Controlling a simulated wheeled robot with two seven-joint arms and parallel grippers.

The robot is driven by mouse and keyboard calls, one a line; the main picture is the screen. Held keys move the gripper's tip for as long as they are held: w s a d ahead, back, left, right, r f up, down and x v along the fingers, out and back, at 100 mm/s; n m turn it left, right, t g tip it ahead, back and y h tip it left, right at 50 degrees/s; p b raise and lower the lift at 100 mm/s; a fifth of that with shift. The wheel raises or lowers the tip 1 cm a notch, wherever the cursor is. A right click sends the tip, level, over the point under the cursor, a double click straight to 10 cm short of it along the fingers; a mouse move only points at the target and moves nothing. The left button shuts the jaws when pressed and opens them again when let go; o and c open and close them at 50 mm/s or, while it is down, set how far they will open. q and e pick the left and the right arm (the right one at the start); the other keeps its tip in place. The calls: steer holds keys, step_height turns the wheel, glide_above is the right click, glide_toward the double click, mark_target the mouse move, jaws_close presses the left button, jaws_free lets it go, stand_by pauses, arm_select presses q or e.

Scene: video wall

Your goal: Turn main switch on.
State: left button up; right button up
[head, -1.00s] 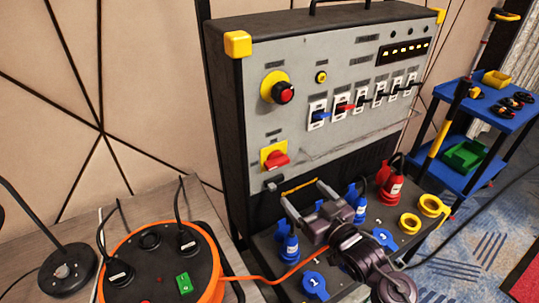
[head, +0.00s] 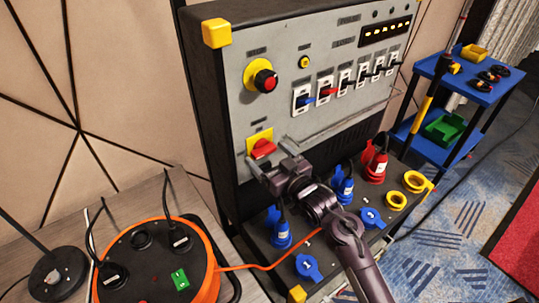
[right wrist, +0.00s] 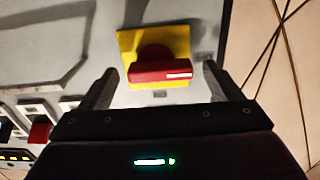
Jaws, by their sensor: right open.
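The main switch is a red rotary handle (head: 263,149) on a yellow square plate (head: 258,136), low on the left of the grey panel. In the right wrist view the red handle (right wrist: 160,72) lies crosswise on its yellow plate (right wrist: 128,42), with a white mark on its right end. My right gripper (head: 270,163) is just in front of and below the switch. In the right wrist view its two open fingers (right wrist: 157,82) stand either side of the handle, with gaps on both sides; I see no contact. My left gripper is not in view.
A red-and-yellow knob (head: 263,79) sits above the switch, and a row of breakers (head: 345,82) to its right. Blue plugs (head: 279,232) and a red plug (head: 376,162) stand on the lower ledge. An orange cable reel (head: 205,262) is at the lower left.

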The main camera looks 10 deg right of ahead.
steer(key=shift+c, duration=1.2)
steer(key=c, duration=0.7)
steer(key=shift+c, duration=0.2)
